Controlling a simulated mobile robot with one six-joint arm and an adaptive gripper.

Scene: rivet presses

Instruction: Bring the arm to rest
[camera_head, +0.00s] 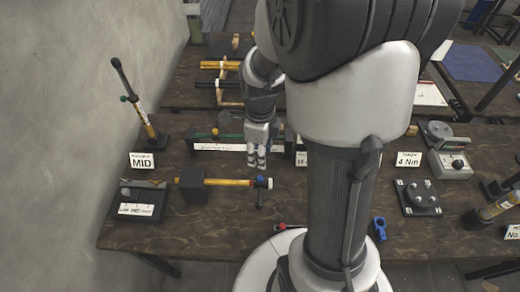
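My gripper (257,160) hangs at the end of my arm, fingers pointing down, over the dark wooden table (150,240). It is in front of a long white labelled rack (215,147) and behind the yellow-handled tool. Two short fingers show side by side with a narrow dark line between them. I cannot tell whether they are open or shut. No object shows between them. My own arm and column cover the middle of the view and hide part of the table.
A yellow tool (225,182) lies in a black block at front left. A "MID" sign (142,160) stands near an upright yellow tool (143,115). A wall bounds the left.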

